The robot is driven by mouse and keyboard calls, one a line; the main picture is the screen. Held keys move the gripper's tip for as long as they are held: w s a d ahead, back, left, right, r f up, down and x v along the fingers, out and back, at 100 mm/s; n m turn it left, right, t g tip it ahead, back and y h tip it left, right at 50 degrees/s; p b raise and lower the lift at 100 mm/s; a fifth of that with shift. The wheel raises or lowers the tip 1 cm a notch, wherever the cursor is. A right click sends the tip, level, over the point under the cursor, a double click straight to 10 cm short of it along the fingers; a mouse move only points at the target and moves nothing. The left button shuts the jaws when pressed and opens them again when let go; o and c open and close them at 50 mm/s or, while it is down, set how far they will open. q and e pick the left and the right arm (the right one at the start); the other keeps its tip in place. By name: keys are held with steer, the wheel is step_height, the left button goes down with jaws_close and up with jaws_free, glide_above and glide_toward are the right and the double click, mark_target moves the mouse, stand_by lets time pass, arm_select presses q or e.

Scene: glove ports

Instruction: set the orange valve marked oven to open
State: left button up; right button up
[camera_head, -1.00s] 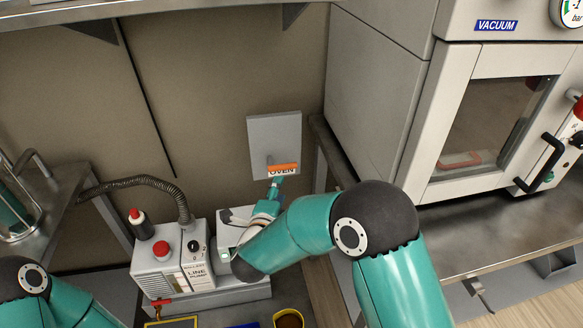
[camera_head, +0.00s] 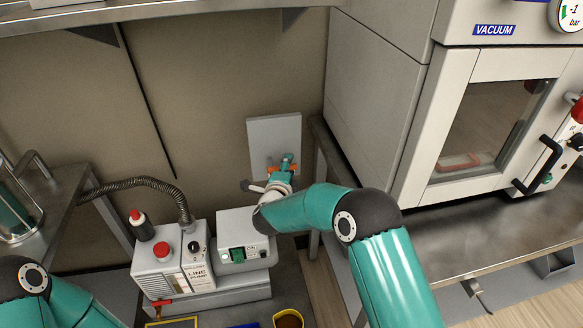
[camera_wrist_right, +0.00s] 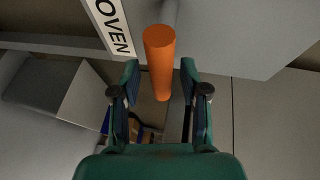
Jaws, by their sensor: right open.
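The orange valve handle (camera_head: 294,168) sits low on a grey wall plate (camera_head: 272,130). It looks roughly sideways in the head view, with its middle covered by my right gripper (camera_head: 287,162). In the right wrist view the orange handle (camera_wrist_right: 159,62) points between the two fingers of my right gripper (camera_wrist_right: 160,76), which are open with gaps on both sides. The white OVEN label (camera_wrist_right: 113,27) is beside the handle there; in the head view my gripper hides it. My left arm shows at the lower left, but its gripper is outside the view.
A line pump (camera_head: 172,268) and a grey box with a green switch (camera_head: 238,253) stand below the plate. A vacuum oven (camera_head: 480,120) on a metal bench (camera_head: 480,220) is at the right. A steel shelf (camera_head: 180,14) runs above. Bare wall lies left of the plate.

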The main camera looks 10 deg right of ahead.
steer(key=shift+c, duration=0.3)
jaws_close()
